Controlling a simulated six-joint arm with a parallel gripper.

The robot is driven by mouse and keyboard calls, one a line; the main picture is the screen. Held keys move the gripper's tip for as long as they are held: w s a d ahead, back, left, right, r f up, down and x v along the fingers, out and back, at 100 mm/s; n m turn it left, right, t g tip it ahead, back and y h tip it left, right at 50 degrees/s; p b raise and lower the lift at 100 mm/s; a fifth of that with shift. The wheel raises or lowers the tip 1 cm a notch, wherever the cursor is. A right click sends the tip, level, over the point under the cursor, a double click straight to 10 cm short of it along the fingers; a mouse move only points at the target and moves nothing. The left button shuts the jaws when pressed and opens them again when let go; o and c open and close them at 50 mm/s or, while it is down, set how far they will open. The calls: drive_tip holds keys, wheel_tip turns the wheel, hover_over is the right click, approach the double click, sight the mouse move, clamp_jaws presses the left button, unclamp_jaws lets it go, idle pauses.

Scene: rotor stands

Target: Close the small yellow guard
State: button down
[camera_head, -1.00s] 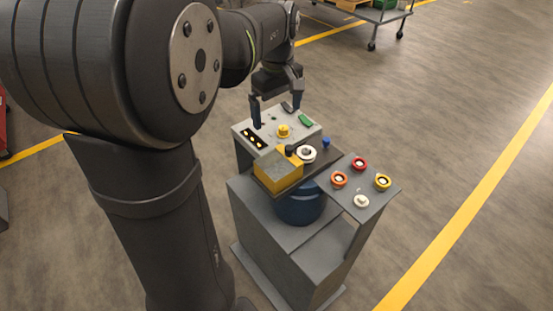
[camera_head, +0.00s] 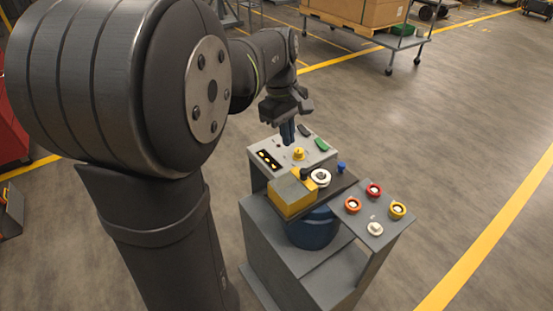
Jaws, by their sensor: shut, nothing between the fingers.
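A yellow box-shaped cover (camera_head: 291,196) sits on the dark plate on top of the grey stand, beside a white ring-shaped part (camera_head: 320,177). It looks like the guard, but I cannot tell whether it is open or closed. A smaller yellow knob (camera_head: 299,153) stands on the light grey control panel (camera_head: 283,145) behind it. My gripper (camera_head: 288,139) points down over that panel, just behind the yellow knob, with its fingers together and empty. I cannot tell whether the fingertips touch the panel.
A blue drum (camera_head: 314,228) sits under the plate. A side shelf (camera_head: 374,240) holds red, orange, yellow and white ring-shaped parts. A green switch (camera_head: 321,144) and a blue knob (camera_head: 341,168) are near the panel. Floor to the right is clear; a cart (camera_head: 375,38) stands far behind.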

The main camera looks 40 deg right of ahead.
drive_tip(key=w+a+f+n+g+h, duration=0.1)
drive_tip(key=a+f+n+g+h, duration=0.1)
drive_tip(key=a+f+n+h, duration=0.3)
drive_tip(key=n+t+h, duration=0.1)
drive_tip(key=n+h, duration=0.2)
drive_tip(key=n, duration=0.5)
approach(301, 178)
wheel_tip(301, 178, down, 3)
drive_tip(key=shift+s+a+f, duration=0.1)
drive_tip(key=shift+s+f, duration=0.05)
drive_tip(key=shift+s, duration=0.05)
drive_tip(key=d, duration=0.3)
drive_tip(key=shift+s, duration=0.3)
drive_tip(key=shift+s+d, duration=0.15)
drive_tip(key=shift+d, duration=0.2)
